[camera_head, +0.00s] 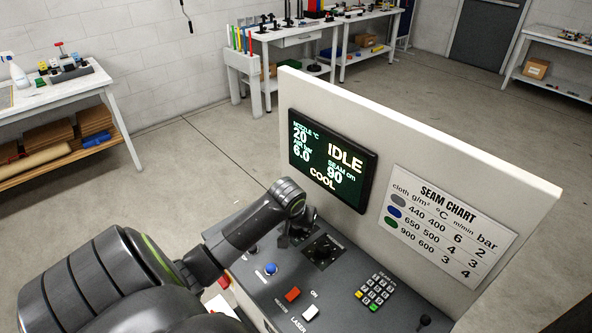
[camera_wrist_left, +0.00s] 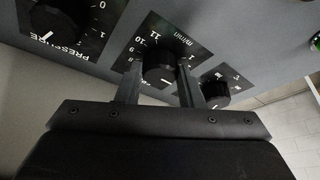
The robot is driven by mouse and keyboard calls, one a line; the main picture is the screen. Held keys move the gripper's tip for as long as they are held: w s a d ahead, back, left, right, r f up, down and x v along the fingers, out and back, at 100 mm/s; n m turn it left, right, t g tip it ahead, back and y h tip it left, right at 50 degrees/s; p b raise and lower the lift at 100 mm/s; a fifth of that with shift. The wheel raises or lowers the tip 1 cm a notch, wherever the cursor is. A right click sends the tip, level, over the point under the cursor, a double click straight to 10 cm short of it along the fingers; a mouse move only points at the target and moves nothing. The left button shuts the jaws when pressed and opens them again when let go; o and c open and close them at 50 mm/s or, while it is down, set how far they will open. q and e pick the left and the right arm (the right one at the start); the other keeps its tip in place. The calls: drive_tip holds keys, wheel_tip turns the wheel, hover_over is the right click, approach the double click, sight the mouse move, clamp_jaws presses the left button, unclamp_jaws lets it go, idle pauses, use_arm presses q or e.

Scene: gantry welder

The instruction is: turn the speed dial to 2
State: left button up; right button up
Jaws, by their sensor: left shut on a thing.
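The speed dial (camera_wrist_left: 160,74) is a black knob on a dark plate marked m/min, seen upside down in the left wrist view. My left gripper (camera_wrist_left: 159,66) has one finger on each side of the knob and is shut on it. A white pointer line shows on the knob; the number it points to is hidden. The numbers 11 and 10 are readable on its scale. In the head view my left gripper (camera_head: 299,232) reaches down to the panel and covers this dial. My right gripper is not in view.
The pressure dial (camera_wrist_left: 57,22) and another dial (camera_wrist_left: 214,91) flank the speed dial closely. The panel also has a blue button (camera_head: 270,269), a red switch (camera_head: 292,294) and a keypad (camera_head: 375,291). A display (camera_head: 332,160) reading IDLE and a seam chart (camera_head: 449,224) stand behind.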

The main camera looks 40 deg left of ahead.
use_arm(q)
drive_tip(key=n+p, duration=0.2)
drive_tip(key=shift+d+r+y+p, duration=0.1)
drive_tip(key=shift+r+y+p, duration=0.15)
drive_tip(key=shift+y+p, duration=0.05)
drive_tip(key=shift+w+f+n+g+y+p, duration=0.15)
drive_tip(key=shift+n+g+y+p, duration=0.25)
drive_tip(key=shift+n+p, duration=0.5)
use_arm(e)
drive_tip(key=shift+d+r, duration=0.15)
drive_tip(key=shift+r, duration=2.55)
use_arm(q)
drive_tip(key=o, duration=1)
drive_tip(key=shift+f, duration=0.1)
